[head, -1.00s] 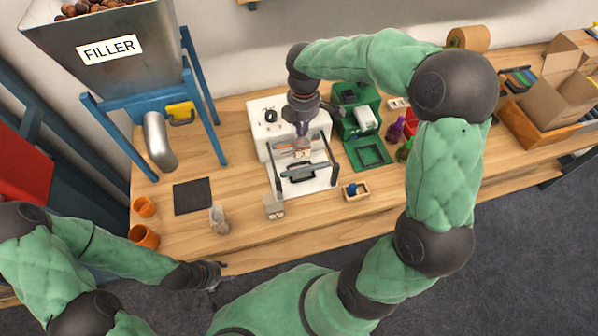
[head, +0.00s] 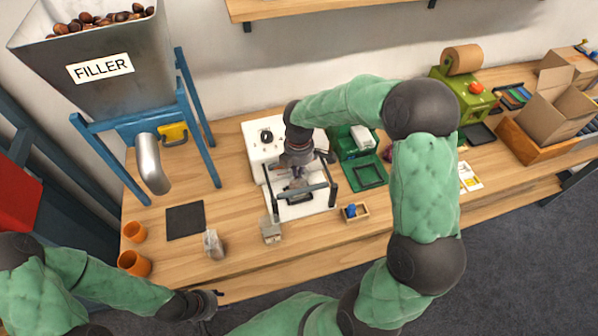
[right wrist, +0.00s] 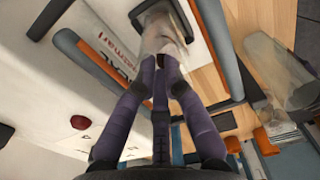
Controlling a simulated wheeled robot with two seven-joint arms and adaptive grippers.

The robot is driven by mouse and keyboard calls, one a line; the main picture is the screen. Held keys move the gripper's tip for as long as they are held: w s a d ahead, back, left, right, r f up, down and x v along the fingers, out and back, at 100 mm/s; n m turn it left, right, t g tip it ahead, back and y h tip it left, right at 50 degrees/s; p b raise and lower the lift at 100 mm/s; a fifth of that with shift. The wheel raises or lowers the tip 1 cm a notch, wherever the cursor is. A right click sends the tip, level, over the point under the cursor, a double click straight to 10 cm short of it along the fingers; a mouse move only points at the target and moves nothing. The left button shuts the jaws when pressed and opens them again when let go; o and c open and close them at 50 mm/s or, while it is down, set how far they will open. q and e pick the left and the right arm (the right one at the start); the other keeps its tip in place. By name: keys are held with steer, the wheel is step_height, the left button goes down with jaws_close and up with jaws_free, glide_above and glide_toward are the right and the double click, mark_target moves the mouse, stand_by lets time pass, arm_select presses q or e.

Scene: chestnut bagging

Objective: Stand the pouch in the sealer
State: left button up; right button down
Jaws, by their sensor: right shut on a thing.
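The white sealer (head: 259,149) stands on the bench, with a dark frame of bars at its front. My right gripper (head: 296,179) is over the sealer's front, between its bars. In the right wrist view its purple fingers (right wrist: 166,72) are shut on a translucent pouch (right wrist: 162,32) with something brown inside. The pouch hangs beside an orange-edged grey bar (right wrist: 97,60); whether it touches the sealer's bed I cannot tell. In the head view the pouch is mostly hidden by the gripper. My left gripper (head: 211,299) is off the bench's front edge; its opening is unclear.
A wooden tray (head: 346,216) with a blue item lies to the right. The filler (head: 100,68), dark mat (head: 184,220) and orange cups (head: 134,263) are at left.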

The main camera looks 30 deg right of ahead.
steer(key=shift+r, duration=0.1)
steer(key=shift+f, duration=0.2)
steer(key=c, duration=1.3)
jaws_free()
steer(key=shift+c, duration=0.2)
steer(key=shift+r, duration=0.1)
step_height(320, 180, up, 12)
steer(key=p, duration=0.3)
steer(key=shift+r, duration=0.1)
